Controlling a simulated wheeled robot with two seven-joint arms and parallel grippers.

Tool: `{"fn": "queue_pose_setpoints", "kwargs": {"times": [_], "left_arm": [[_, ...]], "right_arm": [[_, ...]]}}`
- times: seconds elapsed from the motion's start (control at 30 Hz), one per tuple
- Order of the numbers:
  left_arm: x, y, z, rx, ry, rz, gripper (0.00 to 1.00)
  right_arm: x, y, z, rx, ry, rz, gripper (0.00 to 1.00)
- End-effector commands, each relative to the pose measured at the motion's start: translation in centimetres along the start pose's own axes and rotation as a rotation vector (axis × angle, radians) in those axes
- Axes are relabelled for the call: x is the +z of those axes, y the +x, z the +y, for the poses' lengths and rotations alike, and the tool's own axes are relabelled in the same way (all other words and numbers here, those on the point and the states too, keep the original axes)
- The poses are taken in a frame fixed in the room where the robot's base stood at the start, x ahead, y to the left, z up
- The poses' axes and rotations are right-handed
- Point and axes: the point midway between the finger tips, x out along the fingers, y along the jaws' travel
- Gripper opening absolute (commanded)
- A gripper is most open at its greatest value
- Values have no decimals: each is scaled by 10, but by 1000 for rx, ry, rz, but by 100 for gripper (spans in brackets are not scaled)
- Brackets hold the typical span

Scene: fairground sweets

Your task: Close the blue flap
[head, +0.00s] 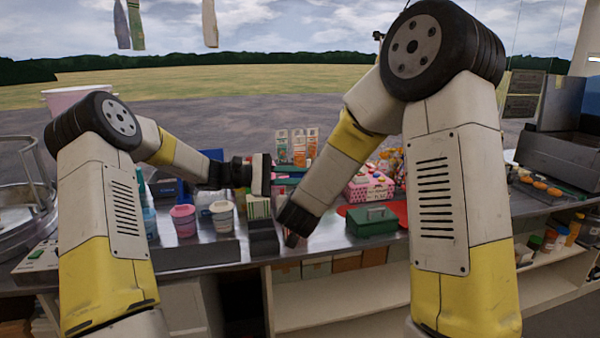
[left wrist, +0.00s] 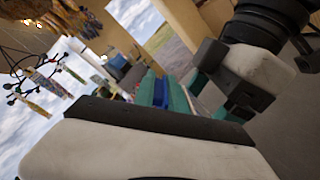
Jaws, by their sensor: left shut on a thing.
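My left gripper (head: 266,176) reaches right over the counter, with a teal piece (head: 287,170) at its tip. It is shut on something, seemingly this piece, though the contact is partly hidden. In the left wrist view, green and blue strips (left wrist: 165,92) show beyond a large pale block with a dark edge. A blue object (head: 165,188) sits behind my left forearm. I cannot tell for certain which blue part is the flap. My right gripper (head: 291,238) points down near the counter's front edge; its jaws are too small and dark to read.
Pink and white cups (head: 183,220) stand at the left. A dark green box (head: 372,220) sits on a red mat, with a pink dotted box (head: 369,187) behind it. Small cartons (head: 297,145) stand at the back. Shelves (head: 340,290) lie below the counter (head: 325,238).

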Motion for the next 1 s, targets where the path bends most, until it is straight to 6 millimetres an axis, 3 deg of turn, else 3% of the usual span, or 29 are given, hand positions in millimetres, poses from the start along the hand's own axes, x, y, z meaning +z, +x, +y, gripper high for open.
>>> {"fn": "queue_pose_setpoints", "kwargs": {"times": [0.4,0.93,0.97,1.0], "left_arm": [[0,-1,-10,1,178,3,0],[0,-1,-11,1,200,3,0],[0,-1,-11,1,200,3,19],[0,-1,-11,1,200,2,27]], "right_arm": [[0,0,0,1,-1,0,38],[1,0,1,1,-1,-2,38],[1,0,1,1,-1,-2,38],[1,0,1,1,-1,-2,38]]}}
